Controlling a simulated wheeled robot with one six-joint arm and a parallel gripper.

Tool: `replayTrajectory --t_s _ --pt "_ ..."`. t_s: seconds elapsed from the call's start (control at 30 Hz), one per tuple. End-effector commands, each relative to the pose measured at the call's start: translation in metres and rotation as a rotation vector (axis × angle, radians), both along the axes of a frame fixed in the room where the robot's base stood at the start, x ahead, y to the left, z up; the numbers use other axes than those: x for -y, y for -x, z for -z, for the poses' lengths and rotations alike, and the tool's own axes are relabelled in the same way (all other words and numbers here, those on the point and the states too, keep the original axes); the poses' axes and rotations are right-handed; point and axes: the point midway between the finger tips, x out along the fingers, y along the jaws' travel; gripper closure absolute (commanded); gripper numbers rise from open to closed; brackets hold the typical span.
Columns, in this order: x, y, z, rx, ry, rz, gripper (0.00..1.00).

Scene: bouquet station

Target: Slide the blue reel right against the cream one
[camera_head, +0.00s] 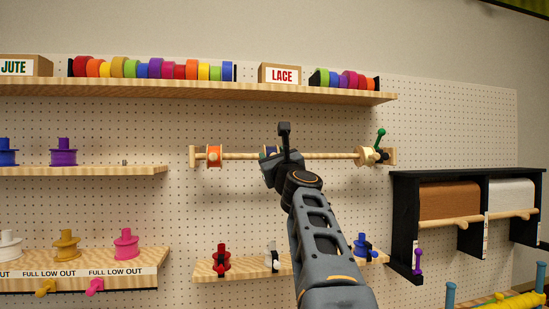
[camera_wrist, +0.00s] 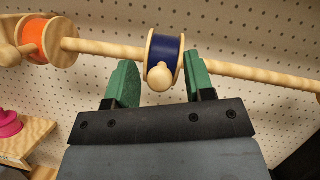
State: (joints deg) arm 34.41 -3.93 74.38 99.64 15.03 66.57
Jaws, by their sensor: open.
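The blue reel (camera_wrist: 165,58) hangs on the wooden rod in the wrist view, with pale wooden flanges and a round wooden knob facing me. My gripper (camera_wrist: 161,66) is open, its two green finger pads on either side of this reel. The right pad is close beside the reel's right flange; I cannot tell if they touch. A gap shows between the left pad and the reel. In the head view the blue reel (camera_head: 268,151) is mostly hidden behind my gripper. The cream reel (camera_head: 366,156) sits near the rod's right end, out of the wrist view.
The rod (camera_head: 325,156) is clear between my gripper and the cream reel. An orange reel (camera_head: 214,156) sits near its left end. A green-knobbed lever (camera_head: 380,140) stands by the right end. A shelf (camera_head: 210,270) with small reels lies below, and another shelf (camera_head: 200,88) above.

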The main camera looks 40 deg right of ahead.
Motion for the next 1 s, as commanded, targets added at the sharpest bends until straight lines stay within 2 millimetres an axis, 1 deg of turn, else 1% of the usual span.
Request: replayTrajectory --t_s 0.07,0.5,0.57,1.0 --pt "-0.0001 0.0002 0.0001 0.0 0.0 0.0 0.53" --pt "0.0 0.0004 0.0001 0.0 0.0 0.0 0.95" --pt "0.0 0.0004 0.0001 0.0 0.0 0.0 1.0" --pt "0.0022 0.0009 -0.0001 -0.001 0.0 -0.021 1.0"
